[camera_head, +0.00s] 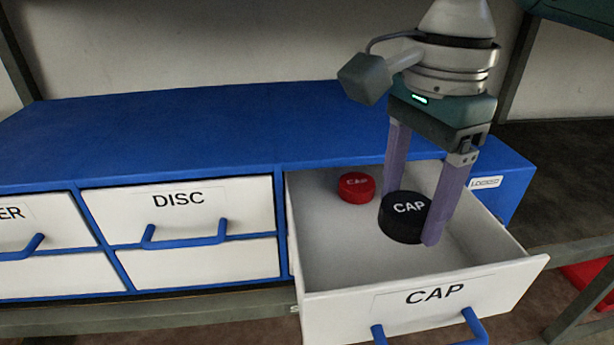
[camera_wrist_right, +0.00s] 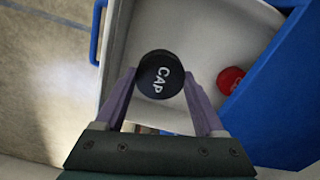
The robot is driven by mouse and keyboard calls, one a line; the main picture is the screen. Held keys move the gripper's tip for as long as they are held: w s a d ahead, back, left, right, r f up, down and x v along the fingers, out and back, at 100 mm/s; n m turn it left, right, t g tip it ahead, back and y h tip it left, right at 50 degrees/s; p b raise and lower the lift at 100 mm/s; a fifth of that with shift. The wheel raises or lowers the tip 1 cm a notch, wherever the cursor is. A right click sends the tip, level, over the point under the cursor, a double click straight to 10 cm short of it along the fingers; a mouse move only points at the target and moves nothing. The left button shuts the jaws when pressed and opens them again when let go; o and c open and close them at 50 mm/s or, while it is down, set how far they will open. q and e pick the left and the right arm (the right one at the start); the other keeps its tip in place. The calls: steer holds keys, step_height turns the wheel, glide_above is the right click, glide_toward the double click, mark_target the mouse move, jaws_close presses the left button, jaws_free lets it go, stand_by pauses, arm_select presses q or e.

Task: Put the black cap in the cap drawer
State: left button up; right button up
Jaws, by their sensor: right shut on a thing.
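The black cap (camera_head: 405,222) is between the two purple fingers of my right gripper (camera_head: 412,215), which is shut on it. The cap also shows in the right wrist view (camera_wrist_right: 160,74), at the fingertips, with its "CAP" lettering facing up. The gripper points down into the open cap drawer (camera_head: 340,265). The cap is within the drawer's outline; I cannot tell whether it touches the drawer floor. The drawer floor and walls also show in the right wrist view (camera_wrist_right: 190,30). My left gripper is not in view.
A red cap (camera_head: 356,187) lies in the drawer toward the back left, and shows in the right wrist view (camera_wrist_right: 230,80). The blue cabinet (camera_head: 200,115) holds closed drawers to the left, one labelled DISC (camera_head: 180,212). The drawer floor's front left part is clear.

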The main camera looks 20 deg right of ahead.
mark_target(410, 207)
step_height(410, 207, down, 8)
steer(key=b, duration=0.2)
steer(key=shift+f+b, duration=0.15)
steer(key=shift+b, duration=0.15)
steer(key=o, duration=1.3)
steer(key=shift+f, duration=0.1)
steer(key=shift+r, duration=0.2)
step_height(410, 207, up, 11)
steer(key=p, duration=0.4)
steer(key=shift+r+p, duration=0.3)
steer(key=shift+r, duration=0.15)
